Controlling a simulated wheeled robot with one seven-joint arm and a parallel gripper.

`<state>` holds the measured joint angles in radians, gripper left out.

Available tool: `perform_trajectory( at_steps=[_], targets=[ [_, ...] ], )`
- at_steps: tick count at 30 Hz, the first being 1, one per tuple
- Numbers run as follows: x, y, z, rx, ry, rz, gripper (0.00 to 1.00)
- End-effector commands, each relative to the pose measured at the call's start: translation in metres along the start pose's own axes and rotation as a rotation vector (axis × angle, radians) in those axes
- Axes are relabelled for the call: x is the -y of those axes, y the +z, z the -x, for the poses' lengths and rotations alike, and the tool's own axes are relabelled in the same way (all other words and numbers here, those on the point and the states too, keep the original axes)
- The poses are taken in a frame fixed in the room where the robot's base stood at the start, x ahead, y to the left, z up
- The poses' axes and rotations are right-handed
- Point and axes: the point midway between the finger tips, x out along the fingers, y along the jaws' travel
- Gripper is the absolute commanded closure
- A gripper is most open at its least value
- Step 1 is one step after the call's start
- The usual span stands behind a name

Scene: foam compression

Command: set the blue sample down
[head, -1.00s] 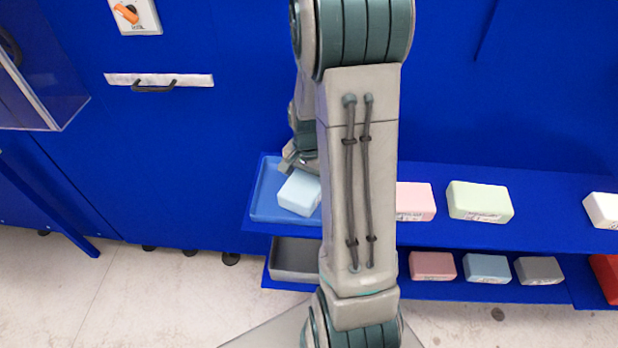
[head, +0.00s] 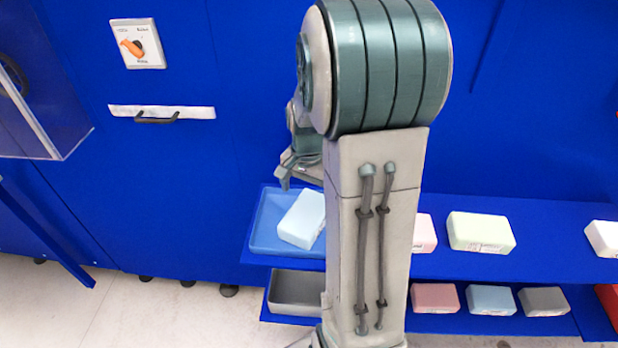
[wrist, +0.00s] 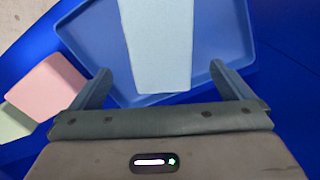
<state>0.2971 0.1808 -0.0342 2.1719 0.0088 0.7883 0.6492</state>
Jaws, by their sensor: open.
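The light blue sample (head: 301,219) lies in the blue tray (head: 262,238) on the upper shelf. In the wrist view the sample (wrist: 156,45) rests on the floor of the tray (wrist: 228,62), slightly askew to its walls. My gripper (head: 287,176) is above the tray, clear of the sample; my arm hides part of it in the head view. In the wrist view my gripper (wrist: 160,74) has its two fingers wide apart, one on each side of the sample's near end, touching neither side.
On the upper shelf right of my arm are a pink block (head: 424,233), a pale green block (head: 481,232) and a white block (head: 603,238). The lower shelf holds a grey tray (head: 297,291) and several blocks. A dial panel (head: 138,44) and a handle (head: 157,116) are on the blue wall.

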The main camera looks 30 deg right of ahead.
Motion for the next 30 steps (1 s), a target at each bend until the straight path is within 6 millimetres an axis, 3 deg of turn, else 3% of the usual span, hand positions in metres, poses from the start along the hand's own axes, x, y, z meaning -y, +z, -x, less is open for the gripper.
perform_trajectory(
  at_steps=[4, 10, 13, 17, 21, 27, 30],
  targets=[
    [0.000, -0.001, 0.027, -0.003, -0.002, -0.001, 0.00],
    [0.000, 0.002, 0.045, -0.003, -0.003, 0.009, 0.00],
    [0.001, 0.015, 0.055, -0.015, -0.014, 0.070, 0.00],
    [0.000, 0.050, 0.073, -0.053, -0.045, 0.243, 0.00],
    [-0.008, 0.097, 0.092, -0.111, -0.082, 0.491, 0.00],
    [-0.026, 0.150, 0.102, -0.191, -0.116, 0.800, 0.00],
    [-0.033, 0.166, 0.103, -0.217, -0.124, 0.900, 0.00]
  ],
)
